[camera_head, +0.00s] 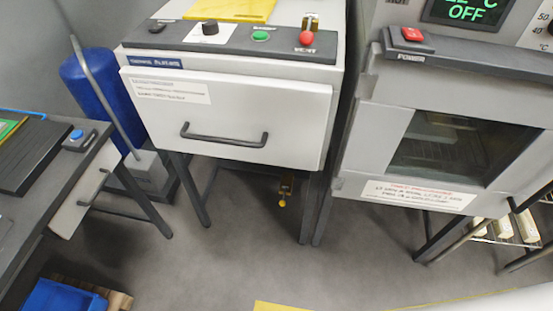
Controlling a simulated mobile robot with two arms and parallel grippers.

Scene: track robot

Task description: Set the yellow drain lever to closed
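A small yellow lever (283,201) shows under the middle machine, low between its legs. It hangs from a brass-coloured fitting (287,185) below the cabinet and points down. It is small in the picture, and I cannot read its setting from any label. The middle machine (225,115) is a light grey cabinet with a drawer-like front and a dark bar handle (225,139). Neither of my grippers shows in the view.
The oven (445,145) stands at the right with a dark window. A grey bench (60,175) is at the left, and a blue cylinder (95,95) stands behind it. A blue bin (60,297) is at the bottom left. The grey floor (215,265) in front is clear.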

